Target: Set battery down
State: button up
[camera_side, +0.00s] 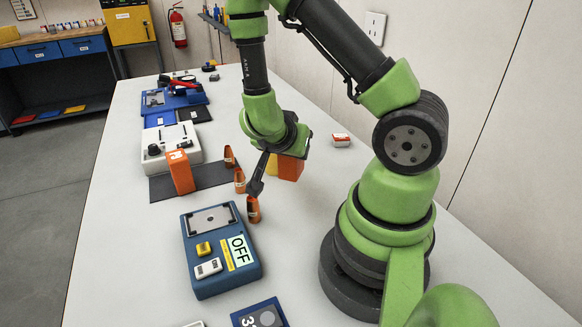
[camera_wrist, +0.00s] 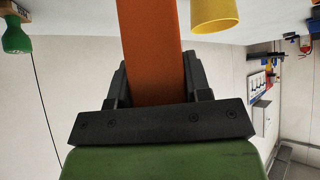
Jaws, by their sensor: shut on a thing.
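The battery looks to be the plain orange block (camera_wrist: 150,40) that fills the gap between my dark gripper fingers (camera_wrist: 157,85) in the wrist view. My gripper is shut on it. In the side view an orange block (camera_side: 291,168) shows just below my green wrist, which seems to be the same block. My wrist partly hides it, and I cannot tell whether its lower end touches the table. A yellow cup-like thing (camera_wrist: 214,14) is close beside the block in the wrist view.
Three orange tapered pieces, one of them the nearest (camera_side: 253,209), stand in a row on the white table. A blue OFF box (camera_side: 222,250) is in front. A small orange-white box (camera_side: 341,140) lies behind.

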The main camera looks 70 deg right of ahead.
aim_at(291, 169)
jog(key=shift+f, duration=2.2)
jog(key=shift+f, duration=0.2)
jog(key=shift+f, duration=0.35)
jog(key=o, duration=1.2)
